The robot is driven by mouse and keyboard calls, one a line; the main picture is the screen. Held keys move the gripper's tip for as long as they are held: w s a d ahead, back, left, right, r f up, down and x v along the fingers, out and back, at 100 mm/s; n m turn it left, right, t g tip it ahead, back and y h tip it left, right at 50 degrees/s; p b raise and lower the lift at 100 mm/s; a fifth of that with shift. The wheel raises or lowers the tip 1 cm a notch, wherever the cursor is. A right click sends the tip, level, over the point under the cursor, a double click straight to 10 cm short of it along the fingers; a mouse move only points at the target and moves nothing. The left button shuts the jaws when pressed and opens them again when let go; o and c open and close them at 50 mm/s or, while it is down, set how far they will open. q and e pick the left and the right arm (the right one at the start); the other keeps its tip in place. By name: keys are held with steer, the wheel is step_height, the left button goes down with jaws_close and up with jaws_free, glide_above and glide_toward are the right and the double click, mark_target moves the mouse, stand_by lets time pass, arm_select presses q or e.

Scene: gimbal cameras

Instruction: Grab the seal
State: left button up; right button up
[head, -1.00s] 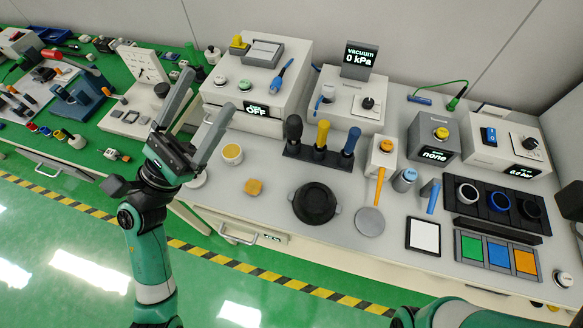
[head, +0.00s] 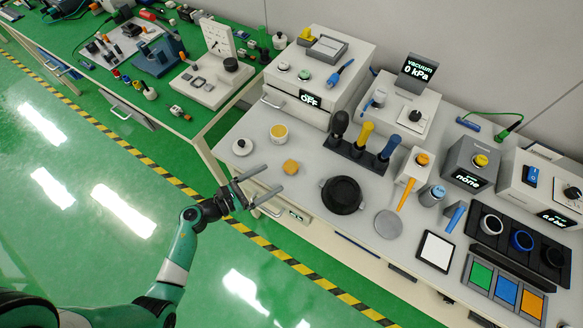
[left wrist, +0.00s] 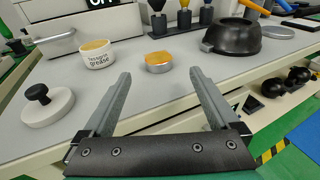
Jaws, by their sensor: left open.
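Ring-shaped pieces that look like seals, white (head: 490,225), blue (head: 522,241) and black (head: 553,256), sit in a black holder (head: 506,259) at the table's right end. I cannot tell which piece is the seal. My left gripper (head: 275,178) is open and empty at the table's front edge, fingers pointing over the tabletop, far left of the rings. In the left wrist view, a small tin with an orange top (left wrist: 158,63) stands just beyond the fingertips, untouched; the head view shows it as an orange piece (head: 290,167). My right gripper is not in view.
The grease tub (left wrist: 97,54) and a white disc with black knob (left wrist: 47,105) stand left of the tin. A black bowl (head: 342,195), grey disc (head: 388,223) and white-faced pad (head: 436,251) lie to the right. Instrument boxes (head: 320,75) line the back.

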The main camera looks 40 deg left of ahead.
mark_target(287, 169)
arm_select(q)
steer(key=shift+x, duration=0.85)
steer(key=shift+w+f, duration=0.1)
steer(key=shift+w, duration=0.25)
steer(key=b+x, duration=0.1)
steer(key=x, duration=0.3)
steer(key=shift+w+b, duration=0.25)
steer(key=shift+b, duration=0.15)
jaws_close()
